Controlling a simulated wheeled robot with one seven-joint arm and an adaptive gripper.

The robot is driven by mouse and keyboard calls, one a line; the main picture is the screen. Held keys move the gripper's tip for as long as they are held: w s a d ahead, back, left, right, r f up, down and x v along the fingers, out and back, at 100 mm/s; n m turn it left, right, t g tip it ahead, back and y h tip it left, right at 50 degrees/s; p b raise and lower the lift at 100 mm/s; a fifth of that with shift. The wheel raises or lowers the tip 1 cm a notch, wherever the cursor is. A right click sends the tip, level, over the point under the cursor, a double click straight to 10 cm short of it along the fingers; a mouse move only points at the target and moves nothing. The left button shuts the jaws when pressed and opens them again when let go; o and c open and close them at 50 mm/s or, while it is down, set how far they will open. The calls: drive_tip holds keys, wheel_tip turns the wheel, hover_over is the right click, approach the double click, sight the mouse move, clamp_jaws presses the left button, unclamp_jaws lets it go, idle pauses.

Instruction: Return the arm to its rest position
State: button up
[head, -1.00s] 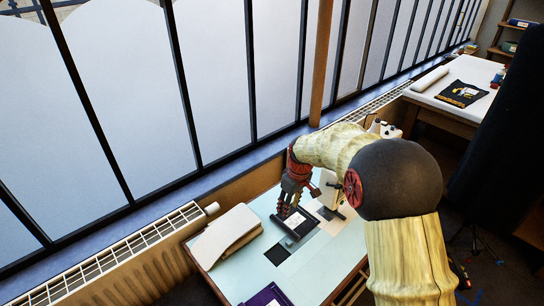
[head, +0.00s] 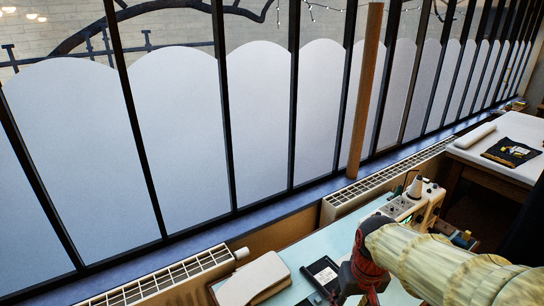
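My arm comes in from the bottom right of the head view, in a pale yellow ribbed cover. My gripper (head: 364,282), red and dark, is at the bottom edge, over the light blue table (head: 318,246). Its fingertips are cut off or hidden, so I cannot tell whether it is open or shut. A dark flat item (head: 322,272) lies on the table just left of the gripper. A white sewing machine (head: 414,202) stands on the table behind my arm.
A folded cream cloth (head: 254,280) lies at the table's left end. Radiators (head: 168,277) run below a tall window wall (head: 262,130) with a wooden post (head: 367,90). A white table (head: 496,160) at right holds a roll (head: 474,136) and a dark cloth (head: 512,152).

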drive_tip(key=s+r+t, duration=0.4)
drive_tip(key=s+r, duration=0.5)
drive_tip(key=s, duration=0.2)
drive_tip(key=shift+s+d+r, duration=0.25)
drive_tip(key=shift+d+r, duration=0.05)
drive_tip(key=shift+r, duration=0.05)
